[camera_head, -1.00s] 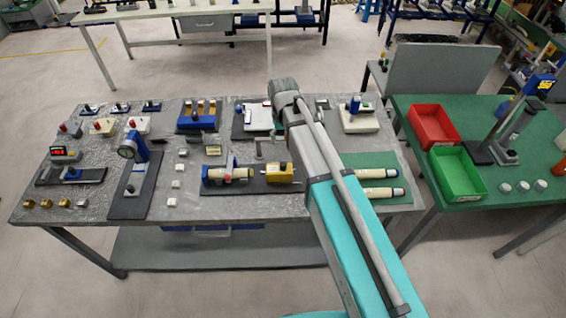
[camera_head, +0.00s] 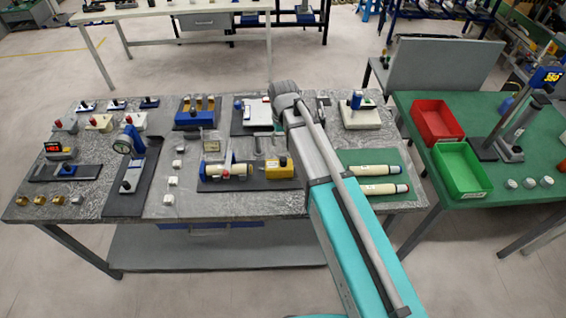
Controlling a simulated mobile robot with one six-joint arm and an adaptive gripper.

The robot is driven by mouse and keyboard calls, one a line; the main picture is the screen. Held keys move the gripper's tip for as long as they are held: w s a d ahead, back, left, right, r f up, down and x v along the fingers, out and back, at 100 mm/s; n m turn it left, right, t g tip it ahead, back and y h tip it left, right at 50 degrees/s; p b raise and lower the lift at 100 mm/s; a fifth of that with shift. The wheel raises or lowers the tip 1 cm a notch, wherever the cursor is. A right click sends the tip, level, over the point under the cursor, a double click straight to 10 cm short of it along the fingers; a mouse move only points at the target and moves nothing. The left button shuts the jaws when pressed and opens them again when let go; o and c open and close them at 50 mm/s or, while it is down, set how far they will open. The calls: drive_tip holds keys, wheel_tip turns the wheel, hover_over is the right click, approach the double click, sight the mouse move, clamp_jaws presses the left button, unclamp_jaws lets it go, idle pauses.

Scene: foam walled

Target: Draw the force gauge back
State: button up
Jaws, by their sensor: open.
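A yellow block-shaped device (camera_head: 279,168), which looks like the force gauge, sits at the right end of a dark rail base (camera_head: 250,185) on the grey bench. A cream cylinder with a blue end (camera_head: 213,171) lies on the same base to its left, beside an upright post. A gap shows between the yellow device and the cylinder. My gripper (camera_head: 267,142) hangs small and grey beyond the yellow device, beside my arm's wrist. It is open with nothing visible between its fingers. My forearm covers the area right of the base.
Two cream cylinders (camera_head: 379,189) lie on a green mat at right. A dial gauge stand (camera_head: 124,147) and small white blocks (camera_head: 171,181) stand left. A blue block with brass parts (camera_head: 196,120) is behind. The green table (camera_head: 485,203) holds red and green bins.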

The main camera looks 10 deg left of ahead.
sight(283, 158)
drive_tip(key=shift+f+b, duration=4.7)
drive_tip(key=shift+f, duration=0.25)
clamp_jaws()
